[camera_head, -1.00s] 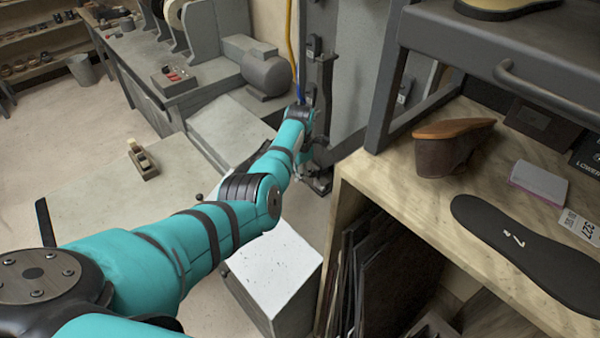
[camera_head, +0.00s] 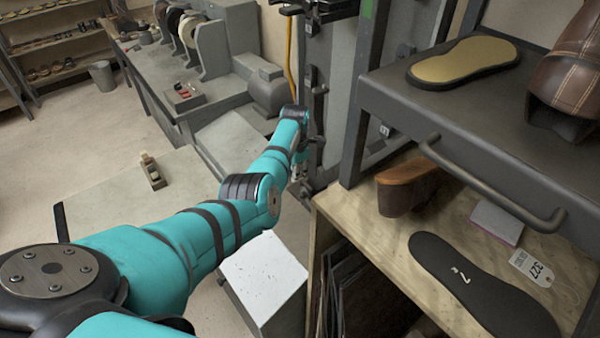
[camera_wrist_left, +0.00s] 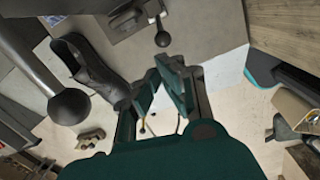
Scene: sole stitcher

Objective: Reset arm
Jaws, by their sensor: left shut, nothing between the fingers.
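My left arm (camera_head: 210,235), teal with black bands, reaches from the lower left to the grey stitching machine (camera_head: 345,70). Its far end is beside the machine's dark upright and its gripper is hard to make out there. In the left wrist view my left gripper (camera_wrist_left: 164,74) is shut with nothing in it. Its dark green fingers are above a pale floor and a grey surface. A black shoe (camera_wrist_left: 92,68) lies to the left of the fingers, apart from them. My right gripper is in neither view.
A wooden bench (camera_head: 385,240) at right holds a black sole (camera_head: 480,285), a brown heel piece (camera_head: 405,188) and a white tag (camera_head: 533,266). A grey shelf with a handle (camera_head: 490,190) overhangs it. A round knob (camera_wrist_left: 68,106) is close in the wrist view.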

